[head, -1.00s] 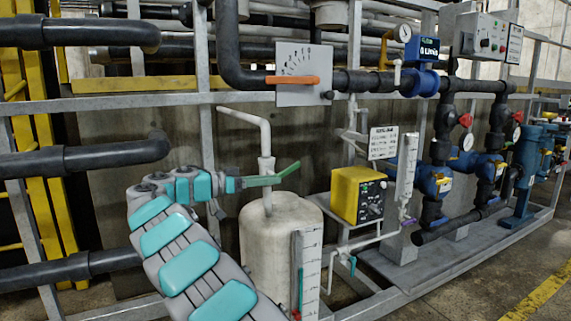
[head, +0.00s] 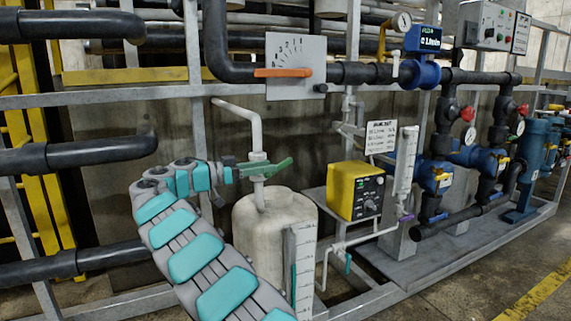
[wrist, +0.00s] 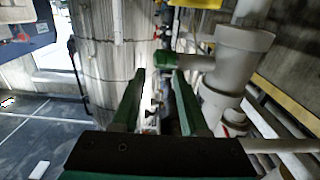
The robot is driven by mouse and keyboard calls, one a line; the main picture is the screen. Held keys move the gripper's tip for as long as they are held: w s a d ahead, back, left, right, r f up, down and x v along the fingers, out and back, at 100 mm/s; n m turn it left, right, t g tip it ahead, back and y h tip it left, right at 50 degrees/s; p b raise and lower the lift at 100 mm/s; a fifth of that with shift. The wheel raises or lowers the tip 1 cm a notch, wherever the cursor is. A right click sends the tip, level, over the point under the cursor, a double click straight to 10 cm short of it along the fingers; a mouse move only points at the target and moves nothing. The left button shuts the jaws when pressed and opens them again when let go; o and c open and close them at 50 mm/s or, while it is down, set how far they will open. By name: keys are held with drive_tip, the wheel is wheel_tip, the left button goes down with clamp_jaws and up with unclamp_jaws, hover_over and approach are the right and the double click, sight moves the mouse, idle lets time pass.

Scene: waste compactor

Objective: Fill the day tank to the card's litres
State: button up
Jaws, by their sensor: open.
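A cream day tank (head: 270,236) stands at the middle of the head view, with a pale graduated strip (head: 304,262) on its front. A white pipe (head: 246,112) bends down into its top. My gripper (head: 277,167) has green fingers, open and empty, just above the tank and by this pipe. In the wrist view the fingers (wrist: 160,78) are apart, with a small green fitting (wrist: 165,59) beyond their tips and a pale pipe fitting (wrist: 238,65) to the right. A white card (head: 381,137) hangs right of the tank; its text is too small to read.
An orange lever (head: 283,73) lies level on a marked plate (head: 295,92) above the tank. A blue flow meter (head: 424,40) sits further right. A yellow control box (head: 354,190) and a clear graduated tube (head: 405,160) stand close right. Floor is free at lower right.

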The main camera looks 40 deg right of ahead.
sight(284, 161)
drive_tip(key=x, duration=0.6)
drive_tip(key=shift+d+p, duration=0.35)
clamp_jaws()
idle(1.1)
